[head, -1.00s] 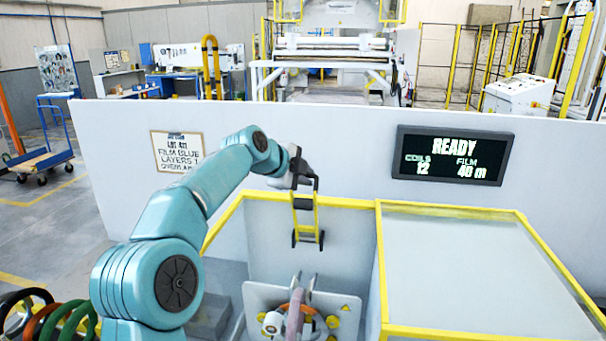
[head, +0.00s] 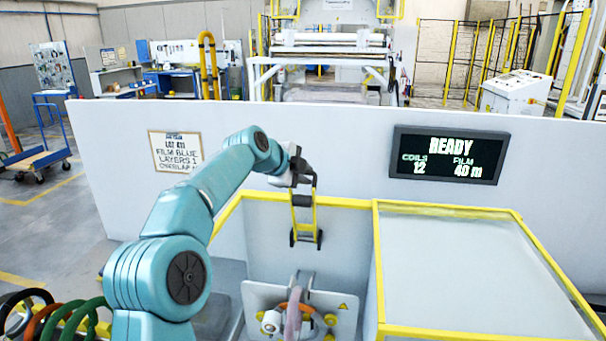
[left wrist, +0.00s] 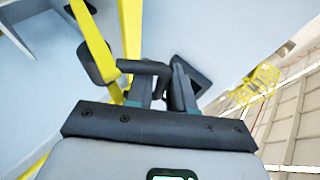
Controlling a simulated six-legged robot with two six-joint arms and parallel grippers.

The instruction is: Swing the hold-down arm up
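The hold-down arm (head: 303,218) is a yellow frame with a black handle at its top and black rollers at its lower end. It hangs at the back of the wrapping bay. My left gripper (head: 304,178) is at the handle. In the left wrist view the fingers (left wrist: 161,88) have the black handle bar (left wrist: 143,67) between them and look closed on it; the yellow bars (left wrist: 100,45) run off behind. My right gripper is not in view.
The yellow-edged bay has a flat panel (head: 470,265) on its right. A wall (head: 350,150) behind carries the READY display (head: 450,155) and the lot sign (head: 176,151). Several coloured coils (head: 75,320) stand at the lower left.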

